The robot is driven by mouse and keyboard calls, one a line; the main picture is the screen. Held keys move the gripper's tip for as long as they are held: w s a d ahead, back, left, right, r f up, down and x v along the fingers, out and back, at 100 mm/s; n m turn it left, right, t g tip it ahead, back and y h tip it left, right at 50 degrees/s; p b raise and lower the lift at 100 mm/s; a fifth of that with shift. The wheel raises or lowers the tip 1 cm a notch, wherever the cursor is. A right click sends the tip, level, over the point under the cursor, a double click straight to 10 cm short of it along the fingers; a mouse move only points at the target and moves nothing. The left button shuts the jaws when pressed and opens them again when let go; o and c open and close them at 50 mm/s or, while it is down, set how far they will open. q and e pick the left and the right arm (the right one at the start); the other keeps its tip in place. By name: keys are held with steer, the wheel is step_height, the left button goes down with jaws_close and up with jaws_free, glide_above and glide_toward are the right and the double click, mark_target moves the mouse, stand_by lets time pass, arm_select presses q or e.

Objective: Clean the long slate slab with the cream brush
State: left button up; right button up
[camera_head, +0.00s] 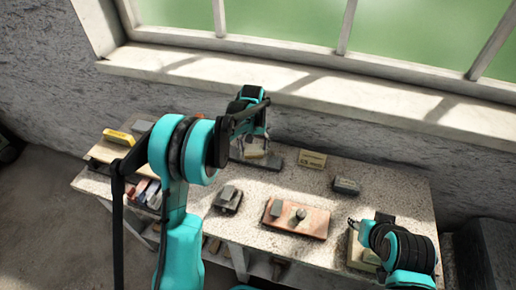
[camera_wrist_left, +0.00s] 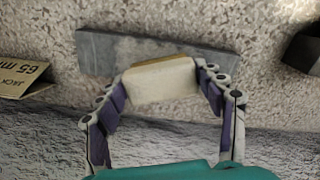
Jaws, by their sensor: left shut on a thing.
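The long slate slab (camera_wrist_left: 105,52) is a flat grey bar on the speckled bench top, seen across the top of the left wrist view. In the head view its dark surface (camera_head: 270,164) shows partly behind my left arm. My left gripper (camera_head: 254,146) is over it, shut on the cream brush (camera_wrist_left: 160,84). The pale block sits between the two fingers and overlaps the slab's near edge in the left wrist view. I cannot tell whether it touches the slab. My right gripper (camera_head: 358,228) is at the lower right, mostly hidden by its arm; its jaws are unclear.
A lettered card (camera_head: 312,160) stands right of the slab, with a dark block (camera_head: 346,186) beyond it. A reddish board (camera_head: 312,225) with small items and a grey block piece (camera_head: 228,199) lie nearer. A yellow block (camera_head: 118,137) is far left. The window wall bounds the back.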

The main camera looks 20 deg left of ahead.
mark_target(263, 147)
arm_select(q)
steer(key=shift+s+a, duration=0.1)
steer(key=shift+a, duration=0.15)
steer(key=shift+d, duration=0.1)
steer(key=shift+w+d, duration=0.25)
steer(key=shift+d, duration=0.4)
steer(key=shift+w+d, duration=0.25)
steer(key=shift+d, duration=0.45)
steer(key=shift+w+d, duration=0.25)
steer(key=shift+d, duration=0.4)
steer(key=shift+a, duration=0.1)
steer(key=shift+s+a+r+p, duration=0.25)
steer(key=shift+a+r, duration=0.1)
steer(key=shift+a, duration=0.15)
steer(key=shift+s+a+r+p, duration=0.15)
steer(key=shift+a+r+p, duration=0.15)
steer(key=shift+a, duration=0.2)
steer(key=shift+d, duration=0.1)
